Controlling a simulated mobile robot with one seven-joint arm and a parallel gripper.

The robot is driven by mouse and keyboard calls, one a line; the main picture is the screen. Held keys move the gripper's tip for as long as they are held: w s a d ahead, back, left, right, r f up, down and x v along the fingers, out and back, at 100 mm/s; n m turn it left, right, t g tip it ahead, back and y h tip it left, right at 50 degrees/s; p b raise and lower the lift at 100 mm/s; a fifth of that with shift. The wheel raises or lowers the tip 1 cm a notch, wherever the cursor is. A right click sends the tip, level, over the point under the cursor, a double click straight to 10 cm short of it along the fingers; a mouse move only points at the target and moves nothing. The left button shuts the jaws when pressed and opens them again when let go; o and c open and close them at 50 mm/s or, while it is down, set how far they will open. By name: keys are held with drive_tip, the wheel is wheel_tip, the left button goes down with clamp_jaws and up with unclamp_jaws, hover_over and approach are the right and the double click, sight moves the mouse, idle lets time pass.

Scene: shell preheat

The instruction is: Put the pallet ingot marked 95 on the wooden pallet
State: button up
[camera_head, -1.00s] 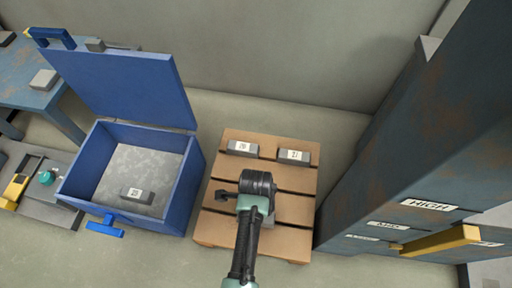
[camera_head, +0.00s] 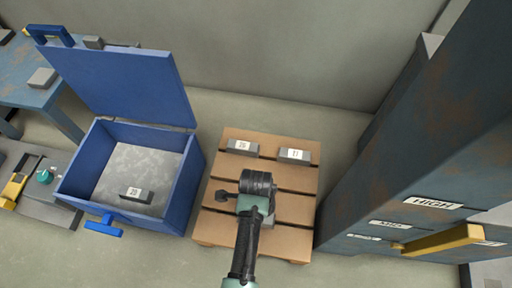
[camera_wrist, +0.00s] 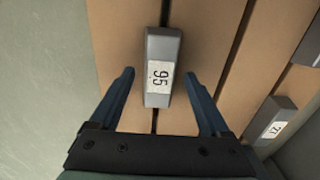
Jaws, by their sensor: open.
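The ingot marked 95 (camera_wrist: 161,48) is a grey bar with a white label. My gripper (camera_wrist: 160,76) is open, with one finger on each side of the ingot's near part and a visible gap on both sides. In the head view the pallet (camera_head: 292,209) stands on the floor in the middle, and my arm over it hides most of this ingot and the fingertips.
Two other grey ingots (camera_head: 242,147) (camera_head: 294,155) lie on the pallet's far part. An open blue box (camera_head: 186,190) with an ingot (camera_head: 136,194) inside stands left. A dark rusty cabinet (camera_head: 400,170) with a yellow handle (camera_head: 440,241) stands close on the right.

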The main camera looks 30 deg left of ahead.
wheel_tip(320, 180, up, 12)
drive_tip(key=p, duration=0.8)
drive_tip(key=shift+w, duration=0.1)
drive_tip(key=w+r+n+t+y, duration=0.1)
drive_tip(key=w+r+n+t, duration=0.3)
drive_tip(key=w+r, duration=0.65)
drive_tip(key=w+r+n+t+y, duration=0.1)
drive_tip(key=w+r+t, duration=0.55)
drive_tip(key=r, duration=0.65)
drive_tip(key=w+d+r+n+t, duration=0.1)
drive_tip(key=w+r+t, duration=0.1)
drive_tip(key=r, duration=0.6)
drive_tip(key=w+d+r+n+t, duration=0.2)
drive_tip(key=w+r, duration=0.1)
drive_tip(key=r, duration=0.4)
drive_tip(key=s+d+r+n+t, duration=0.1)
drive_tip(key=s+d+r+t, duration=0.15)
drive_tip(key=r, duration=0.65)
drive_tip(key=s+d+r+n+t, duration=0.1)
drive_tip(key=r+n+t, duration=0.15)
drive_tip(key=r, duration=0.55)
drive_tip(key=s+d+r+n+t+h, duration=0.1)
drive_tip(key=s+r+t, duration=0.3)
drive_tip(key=r, duration=0.5)
drive_tip(key=s+d+r+n+t+h, duration=0.1)
drive_tip(key=s+d+r+n+t, duration=0.1)
drive_tip(key=s+r, duration=0.7)
drive_tip(key=shift+s+d+r+t, duration=0.25)
drive_tip(key=shift+d+t, duration=0.5)
drive_tip(key=shift+t, duration=0.2)
